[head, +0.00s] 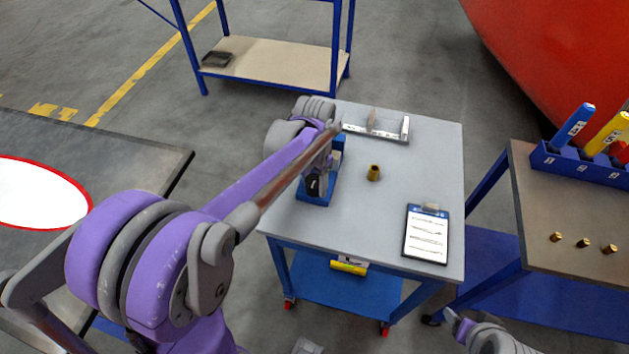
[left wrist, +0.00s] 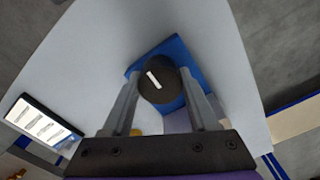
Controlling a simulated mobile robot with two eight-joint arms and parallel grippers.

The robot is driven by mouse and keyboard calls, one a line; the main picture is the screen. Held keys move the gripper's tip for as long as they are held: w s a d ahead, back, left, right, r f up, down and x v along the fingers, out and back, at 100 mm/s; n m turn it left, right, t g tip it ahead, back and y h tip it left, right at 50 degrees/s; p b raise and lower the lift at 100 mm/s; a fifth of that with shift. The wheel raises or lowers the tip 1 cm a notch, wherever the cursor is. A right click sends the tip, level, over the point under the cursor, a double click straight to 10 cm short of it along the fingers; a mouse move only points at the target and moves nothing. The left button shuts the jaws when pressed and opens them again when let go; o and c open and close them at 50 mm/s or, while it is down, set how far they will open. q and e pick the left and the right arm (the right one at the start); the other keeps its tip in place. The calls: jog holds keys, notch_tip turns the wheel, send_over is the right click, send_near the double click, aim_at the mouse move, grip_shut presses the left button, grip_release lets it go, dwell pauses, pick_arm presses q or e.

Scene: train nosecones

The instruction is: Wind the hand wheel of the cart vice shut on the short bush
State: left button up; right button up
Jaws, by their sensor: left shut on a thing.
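The blue cart vice (head: 318,198) stands on the grey cart top, partly covered by my left arm. Its dark round hand wheel (head: 314,184) shows a white mark, which is clear in the left wrist view (left wrist: 158,94). My left gripper (left wrist: 163,88) has one finger on each side of the wheel and is shut on it. A brass bush (head: 373,173) stands upright on the cart top to the right of the vice, apart from it. The vice's jaws are hidden, so I cannot tell what is between them. My right gripper (head: 462,326) is at the bottom edge, apart from everything.
A clipboard (head: 426,233) lies at the cart's front right, and a metal tray (head: 376,128) at its back. The right-hand table (head: 560,205) holds several small brass pieces and a blue rack (head: 588,164). A dark table (head: 120,165) stands left.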

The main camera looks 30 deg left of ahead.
aim_at(314, 181)
pick_arm(q)
jog(key=o, duration=1.4)
jog(key=shift+c, duration=0.2)
notch_tip(314, 181, up, 11)
jog(key=shift+p, duration=0.4)
jog(key=shift+f, duration=0.1)
